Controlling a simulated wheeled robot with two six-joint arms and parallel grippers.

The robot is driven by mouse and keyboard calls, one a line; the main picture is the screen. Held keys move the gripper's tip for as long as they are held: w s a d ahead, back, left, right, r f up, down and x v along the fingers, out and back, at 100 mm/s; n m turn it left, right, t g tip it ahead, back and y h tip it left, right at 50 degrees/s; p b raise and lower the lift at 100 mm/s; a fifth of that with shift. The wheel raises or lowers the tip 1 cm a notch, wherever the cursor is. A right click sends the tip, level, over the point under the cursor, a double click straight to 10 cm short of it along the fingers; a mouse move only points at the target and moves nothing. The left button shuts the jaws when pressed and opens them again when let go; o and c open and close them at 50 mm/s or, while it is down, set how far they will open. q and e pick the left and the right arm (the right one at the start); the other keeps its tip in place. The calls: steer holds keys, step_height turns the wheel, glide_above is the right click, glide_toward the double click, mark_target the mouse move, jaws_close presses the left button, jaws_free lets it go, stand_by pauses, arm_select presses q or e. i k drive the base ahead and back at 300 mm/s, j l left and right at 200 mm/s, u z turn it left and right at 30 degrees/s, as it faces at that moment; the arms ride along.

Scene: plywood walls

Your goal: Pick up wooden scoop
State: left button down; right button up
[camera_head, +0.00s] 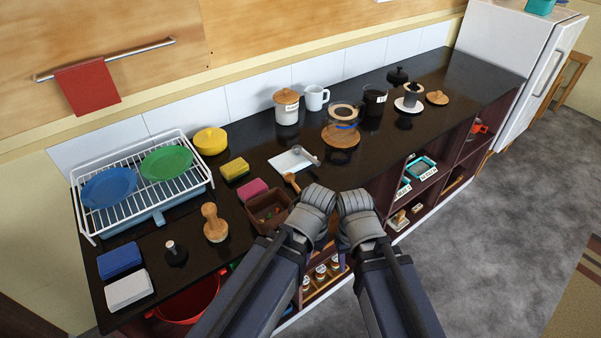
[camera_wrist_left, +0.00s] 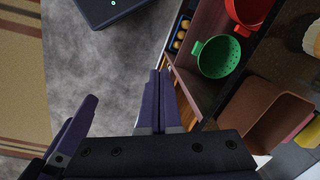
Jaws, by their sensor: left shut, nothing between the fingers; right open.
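The wooden scoop (camera_head: 291,180) lies on the black counter behind the brown box (camera_head: 264,207), its handle end near the box's back edge. It is not recognisable in the left wrist view. In the left wrist view my left gripper (camera_wrist_left: 161,75) has its two purple fingers together, empty, beside the lower shelves. In the head view my left arm hides it. My right gripper (camera_head: 341,257) shows only in part between my forearms, low in front of the counter and well apart from the scoop. Its purple fingers also show at the left of the wrist view.
A white board (camera_head: 286,163) with a metal scoop lies behind the wooden scoop. A pink sponge (camera_head: 254,188) lies close to its left. A glass bowl on a wooden trivet (camera_head: 341,140) stands back right. Below are shelves with a green colander (camera_wrist_left: 217,57).

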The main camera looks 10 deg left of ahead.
mark_target(289, 178)
steer(key=j+z, duration=0.3)
steer(key=z, duration=0.15)
steer(key=j+z, duration=0.4)
steer(key=i+l, duration=0.05)
